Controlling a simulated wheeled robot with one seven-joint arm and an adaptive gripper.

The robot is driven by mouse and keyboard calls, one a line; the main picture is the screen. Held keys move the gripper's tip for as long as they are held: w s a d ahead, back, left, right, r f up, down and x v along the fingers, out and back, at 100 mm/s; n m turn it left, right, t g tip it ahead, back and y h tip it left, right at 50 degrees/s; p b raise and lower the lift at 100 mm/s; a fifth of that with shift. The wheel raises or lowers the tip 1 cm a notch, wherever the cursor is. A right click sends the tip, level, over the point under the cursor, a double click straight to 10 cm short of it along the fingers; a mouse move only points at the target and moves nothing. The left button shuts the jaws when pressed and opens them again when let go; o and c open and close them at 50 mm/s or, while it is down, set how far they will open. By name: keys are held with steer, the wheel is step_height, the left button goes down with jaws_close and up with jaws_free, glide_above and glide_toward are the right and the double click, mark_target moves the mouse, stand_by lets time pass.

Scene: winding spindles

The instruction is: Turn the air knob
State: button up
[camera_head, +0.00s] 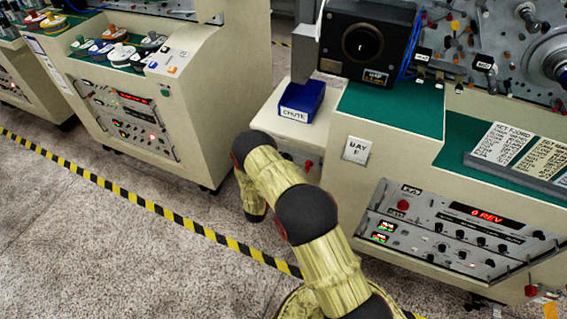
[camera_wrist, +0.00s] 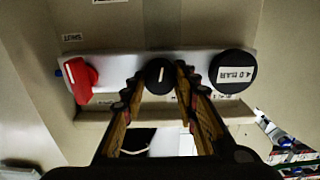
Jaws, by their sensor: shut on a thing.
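In the wrist view the air knob (camera_wrist: 159,72) is a round black knob with a white line on its face. The line stands almost upright in the picture. It sits on a pale metal strip, between a red lever knob (camera_wrist: 83,80) and a round black gauge (camera_wrist: 233,72) reading "4.0 BAR". My gripper (camera_wrist: 161,80) has one finger on each side of the air knob and is shut on it. In the head view my arm bends down beside the bench, and my gripper and the air knob are hidden there.
A "SHUT" label (camera_wrist: 72,37) is near the red knob. In the head view a blue chute box (camera_head: 302,103) stands on the low bench section, and a control panel (camera_head: 455,232) showing "0 REV" is to the right. Open floor (camera_head: 110,240) lies left of my arm.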

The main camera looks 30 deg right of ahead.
steer(key=m+b, duration=0.3)
steer(key=m, duration=0.3)
steer(key=shift+m, duration=0.4)
steer(key=shift+s, duration=0.1)
stand_by(0.3)
steer(key=o, duration=1)
steer(key=shift+o, duration=0.8)
steer(key=v, duration=1.2)
steer(key=shift+f, duration=0.15)
